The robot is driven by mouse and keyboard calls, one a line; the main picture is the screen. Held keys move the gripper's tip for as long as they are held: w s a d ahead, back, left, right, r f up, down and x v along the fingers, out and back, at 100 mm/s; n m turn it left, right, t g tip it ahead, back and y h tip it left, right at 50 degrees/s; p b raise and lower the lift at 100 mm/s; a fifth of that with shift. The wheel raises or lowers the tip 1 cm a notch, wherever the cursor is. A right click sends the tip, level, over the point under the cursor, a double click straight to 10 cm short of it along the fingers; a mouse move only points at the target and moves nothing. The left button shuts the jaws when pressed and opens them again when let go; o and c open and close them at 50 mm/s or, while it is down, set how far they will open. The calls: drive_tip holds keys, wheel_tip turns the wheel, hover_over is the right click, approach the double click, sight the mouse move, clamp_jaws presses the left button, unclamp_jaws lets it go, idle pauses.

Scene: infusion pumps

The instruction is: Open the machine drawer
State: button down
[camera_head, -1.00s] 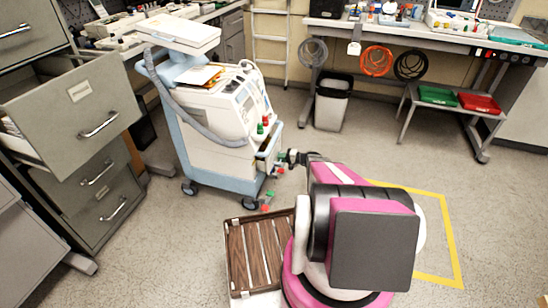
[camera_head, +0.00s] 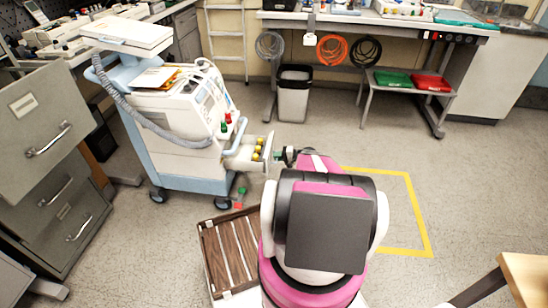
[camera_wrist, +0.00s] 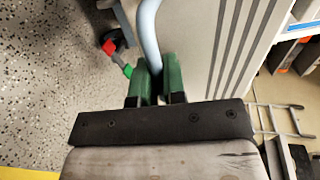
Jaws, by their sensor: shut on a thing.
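The white and pale blue machine (camera_head: 180,120) on castors stands left of centre in the head view. Its drawer (camera_head: 241,160) sticks out to the right from the lower part, and several yellow items show inside. My gripper (camera_head: 279,155) is at the drawer's outer end. In the wrist view, the green fingers of my gripper (camera_wrist: 159,80) are shut on the pale blue handle (camera_wrist: 149,30), which runs between them. Fingers hide the handle's lower part there.
A wooden slatted platform (camera_head: 228,255) lies in front of the machine. Grey filing cabinets (camera_head: 45,150) stand at the left. A bin (camera_head: 294,95) and a low rack with green and red trays (camera_head: 395,81) are at the back. Open floor lies right of my arm.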

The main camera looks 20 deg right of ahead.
drive_tip(key=c, duration=1.2)
unclamp_jaws()
drive_tip(key=v, duration=1)
drive_tip(key=shift+s+d+r, duration=0.1)
drive_tip(key=shift+s+d, duration=0.15)
drive_tip(key=shift+d, duration=0.05)
